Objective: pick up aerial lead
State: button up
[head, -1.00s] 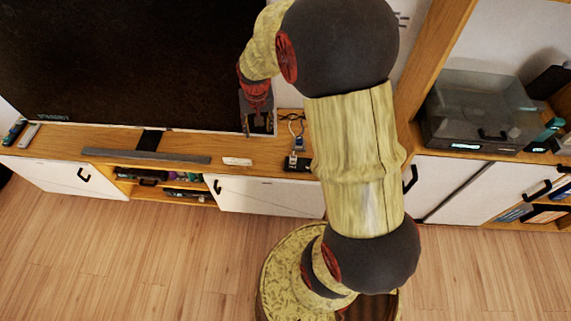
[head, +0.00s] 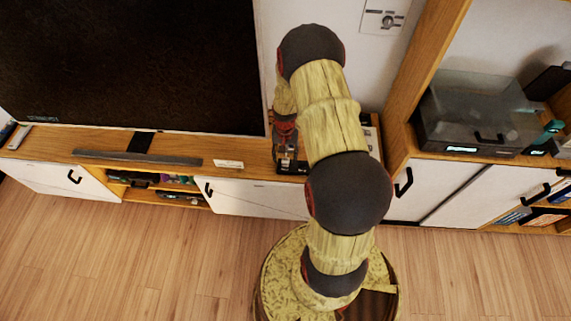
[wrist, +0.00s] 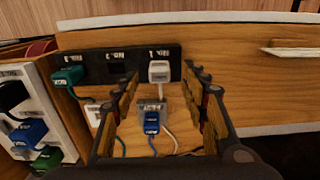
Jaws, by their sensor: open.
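In the wrist view a white plug (wrist: 159,71) sits at the slot marked No. 1 of a black strip (wrist: 100,58), with a pale cable below it. A blue plug (wrist: 152,122) with a blue cable sits in a small grey labelled piece (wrist: 149,104) just below. I cannot tell for sure which lead is the aerial lead. My gripper (wrist: 161,77) is open, its fingers on either side of these plugs, holding nothing. In the head view my gripper (head: 287,158) is low over the cabinet top, hiding most of the plugs.
A green plug (wrist: 68,77) sits at the strip's left end. A white panel (wrist: 45,90) with black, blue and green plugs stands at the left. In the head view the television (head: 130,65) and a grey bar (head: 135,158) are left, and a dark box (head: 480,112) is right.

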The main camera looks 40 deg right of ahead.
aim_at(285, 159)
notch_tip(285, 159, down, 3)
jog(key=shift+s+f+b, duration=0.1)
jog(key=shift+b, duration=0.35)
jog(key=c, duration=0.3)
jog(key=c, duration=0.8)
jog(key=shift+c, duration=0.2)
